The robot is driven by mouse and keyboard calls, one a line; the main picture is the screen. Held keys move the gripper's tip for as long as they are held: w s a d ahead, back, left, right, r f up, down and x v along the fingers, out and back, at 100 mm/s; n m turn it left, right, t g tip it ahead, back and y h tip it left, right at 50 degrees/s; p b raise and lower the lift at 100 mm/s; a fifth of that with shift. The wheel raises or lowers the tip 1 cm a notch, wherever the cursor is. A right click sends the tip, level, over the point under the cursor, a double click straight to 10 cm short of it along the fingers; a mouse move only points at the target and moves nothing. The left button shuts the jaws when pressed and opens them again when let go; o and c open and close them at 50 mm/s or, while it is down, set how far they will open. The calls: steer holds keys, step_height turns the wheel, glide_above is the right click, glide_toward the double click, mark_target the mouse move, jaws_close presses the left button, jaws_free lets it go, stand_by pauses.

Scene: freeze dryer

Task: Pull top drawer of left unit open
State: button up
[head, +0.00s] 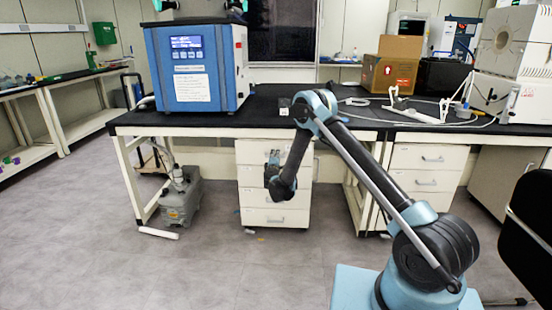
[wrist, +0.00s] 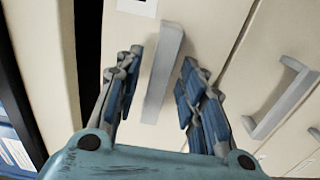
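The left drawer unit (head: 273,218) is white and stands under the black bench. Its top drawer (head: 247,152) looks shut. My gripper (head: 273,155) is in front of this drawer and hides its handle in the head view. In the wrist view my gripper (wrist: 160,72) is open, with one blue-padded finger on each side of a grey bar handle (wrist: 164,68). The handle runs lengthwise between the fingers, with a visible gap to each. I cannot tell how deep the fingers reach around it. The drawer front (wrist: 215,35) lies behind.
Another drawer handle (wrist: 283,104) is to the right in the wrist view. A grey pump (head: 181,200) stands on the floor left of the unit. A blue freeze dryer (head: 190,65) sits on the bench (head: 240,118). A second drawer unit (head: 428,175) is to the right.

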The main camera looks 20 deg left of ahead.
steer(key=shift+w+a, duration=0.15)
steer(key=shift+w, duration=0.15)
steer(key=shift+c, duration=0.3)
jaws_close()
steer(key=shift+a, duration=0.1)
steer(key=shift+s, duration=0.15)
